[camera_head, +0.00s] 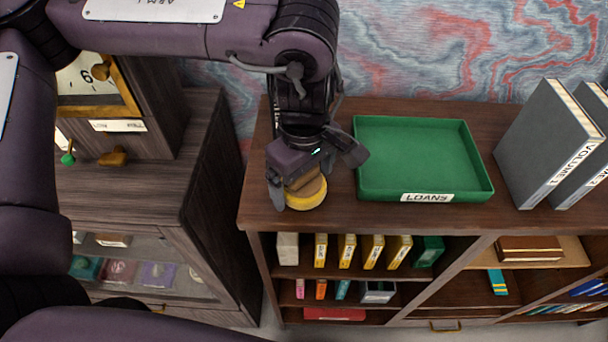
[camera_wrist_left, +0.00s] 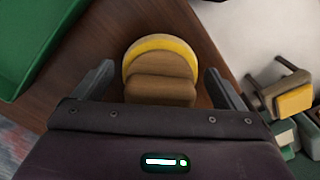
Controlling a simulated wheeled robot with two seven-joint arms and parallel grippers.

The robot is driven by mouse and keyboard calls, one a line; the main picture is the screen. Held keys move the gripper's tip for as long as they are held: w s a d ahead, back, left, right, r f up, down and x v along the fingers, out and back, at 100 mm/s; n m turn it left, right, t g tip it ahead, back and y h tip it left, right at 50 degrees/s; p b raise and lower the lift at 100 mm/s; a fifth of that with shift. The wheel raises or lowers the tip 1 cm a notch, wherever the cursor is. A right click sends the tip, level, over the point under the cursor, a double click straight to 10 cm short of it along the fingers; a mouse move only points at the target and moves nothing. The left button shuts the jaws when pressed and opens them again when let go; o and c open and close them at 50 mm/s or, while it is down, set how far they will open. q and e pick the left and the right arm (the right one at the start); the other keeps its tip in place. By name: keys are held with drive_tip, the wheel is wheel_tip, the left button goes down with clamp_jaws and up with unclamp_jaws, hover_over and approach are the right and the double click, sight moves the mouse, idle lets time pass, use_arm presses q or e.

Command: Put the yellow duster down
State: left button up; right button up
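The yellow duster (camera_head: 306,198) has a round yellow pad and a brown wooden grip. It appears to rest on the top of the bookcase (camera_head: 400,215), near its front left corner. My left gripper (camera_head: 315,168) is just above it, with its fingers spread wide. In the left wrist view the duster (camera_wrist_left: 160,62) lies between the two open fingers, with a visible gap on each side. The gripper hides part of the duster's grip in the head view. My right gripper is not in view.
Grey volumes (camera_head: 540,145) stand further right. Small books and boxes (camera_head: 345,250) fill the shelves below. A dark wooden cabinet (camera_head: 140,190) with a clock stands left, across a gap.

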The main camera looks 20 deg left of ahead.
use_arm(q)
drive_tip(key=shift+o, duration=0.5)
drive_tip(key=shift+r, duration=0.1)
wheel_tip(320, 180, up, 12)
drive_tip(key=shift+r, duration=0.1)
idle(0.4)
